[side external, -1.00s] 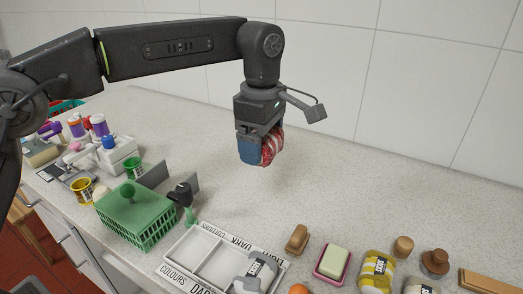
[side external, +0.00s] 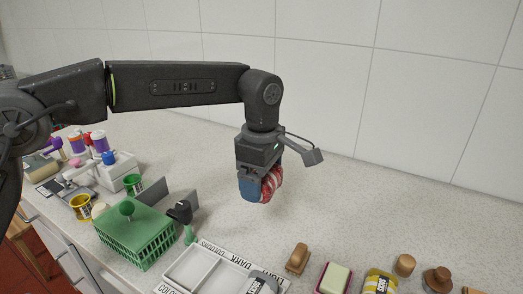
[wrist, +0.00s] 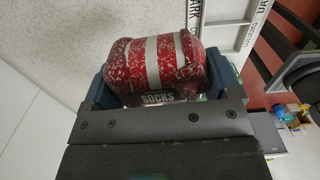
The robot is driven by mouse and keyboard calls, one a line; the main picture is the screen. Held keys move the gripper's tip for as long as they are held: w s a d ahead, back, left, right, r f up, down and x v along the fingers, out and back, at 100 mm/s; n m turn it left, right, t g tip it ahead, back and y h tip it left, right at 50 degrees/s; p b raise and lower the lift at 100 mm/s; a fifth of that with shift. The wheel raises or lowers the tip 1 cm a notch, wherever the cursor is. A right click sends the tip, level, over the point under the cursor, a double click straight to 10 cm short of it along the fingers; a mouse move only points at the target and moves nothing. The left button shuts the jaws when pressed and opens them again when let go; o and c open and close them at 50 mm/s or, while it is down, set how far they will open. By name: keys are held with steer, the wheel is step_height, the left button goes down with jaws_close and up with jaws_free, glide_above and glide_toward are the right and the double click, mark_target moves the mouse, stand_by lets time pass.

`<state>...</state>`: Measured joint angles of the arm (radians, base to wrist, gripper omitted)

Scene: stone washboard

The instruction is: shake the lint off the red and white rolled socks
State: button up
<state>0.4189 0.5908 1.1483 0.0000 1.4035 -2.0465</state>
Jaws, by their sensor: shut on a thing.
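The red and white rolled socks (side external: 271,183) are held in my gripper (side external: 258,192), above the counter. In the wrist view the socks (wrist: 155,64) fill the space between the blue fingers. They are red with white bands, covered in pale specks, and carry a dark label reading SOCKS. My gripper (wrist: 155,90) is shut on them, one finger at each side. The near blue finger hides part of the socks in the side external view.
A white divided tray (side external: 222,254) marked COLOURS and DARK stands below. A green basket (side external: 136,236), a soap dish (side external: 333,279), a brush (side external: 297,258) and a yellow jar (side external: 379,284) are around it. The speckled counter (side external: 340,200) is clear at the back, before the tiled wall.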

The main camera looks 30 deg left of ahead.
step_height(320, 180, up, 11)
steer(key=shift+f, duration=0.1)
step_height(320, 180, down, 11)
steer(key=shift+f, duration=0.1)
steer(key=shift+s+a, duration=0.1)
stand_by(0.6)
